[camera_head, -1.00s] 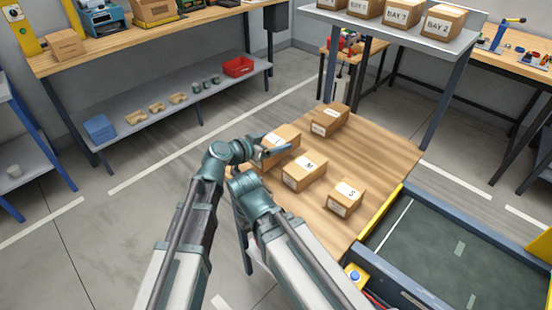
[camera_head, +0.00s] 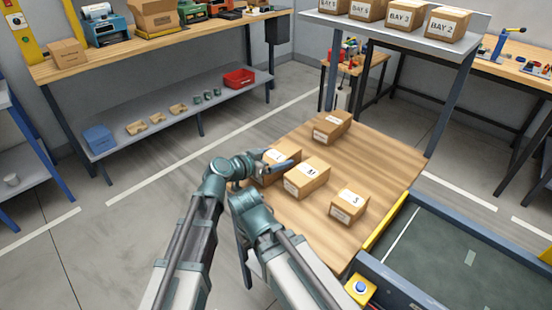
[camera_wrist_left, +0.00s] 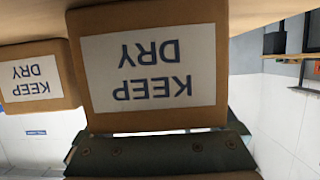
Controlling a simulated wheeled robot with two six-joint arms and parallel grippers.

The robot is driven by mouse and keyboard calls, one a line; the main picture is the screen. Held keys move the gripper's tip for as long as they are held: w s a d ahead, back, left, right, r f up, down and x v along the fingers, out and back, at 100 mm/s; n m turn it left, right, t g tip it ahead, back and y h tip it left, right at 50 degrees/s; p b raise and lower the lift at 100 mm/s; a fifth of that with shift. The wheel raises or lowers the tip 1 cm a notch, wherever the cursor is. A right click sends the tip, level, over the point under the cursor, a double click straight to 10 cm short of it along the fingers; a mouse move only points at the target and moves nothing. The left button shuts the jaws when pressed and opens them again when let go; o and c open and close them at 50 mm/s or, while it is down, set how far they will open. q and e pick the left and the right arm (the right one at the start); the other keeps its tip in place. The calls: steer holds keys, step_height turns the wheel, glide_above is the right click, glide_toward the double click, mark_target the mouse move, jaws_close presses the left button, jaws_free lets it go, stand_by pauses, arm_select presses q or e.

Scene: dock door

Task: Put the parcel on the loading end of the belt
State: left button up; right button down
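Several brown cardboard parcels stand on a wooden table: one at the back (camera_head: 326,133), one marked M (camera_head: 308,180), one marked S (camera_head: 347,207) and one at the left (camera_head: 268,176). My left gripper (camera_head: 282,165) is at the left parcel, partly covering it. In the left wrist view, a parcel with an upside-down KEEP DRY label (camera_wrist_left: 150,70) fills the middle, right beyond the dark gripper parts; whether the fingers close on it is hidden. A second labelled parcel (camera_wrist_left: 35,82) is to its left. The belt (camera_head: 435,255) is at the lower right.
The belt has a yellow edge (camera_head: 385,222) beside the table and a blue button on a yellow box (camera_head: 360,288). A shelf (camera_head: 400,30) with BAY boxes stands behind the table. The table's right part (camera_head: 395,165) is clear.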

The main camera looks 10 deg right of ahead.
arm_select(q)
steer(key=shift+o, duration=0.2)
steer(key=shift+r, duration=0.25)
steer(key=p+v, duration=0.4)
steer(key=v, duration=0.7)
steer(key=shift+a, duration=0.1)
arm_select(e)
step_height(320, 180, up, 4)
steer(key=shift+r, duration=0.15)
arm_select(q)
steer(key=shift+s+a+r, duration=0.1)
steer(key=shift+s+a, duration=0.15)
steer(key=shift+a, duration=0.05)
arm_select(e)
steer(key=c, duration=1.5)
jaws_free()
steer(key=shift+r, duration=0.1)
steer(key=shift+c, duration=0.2)
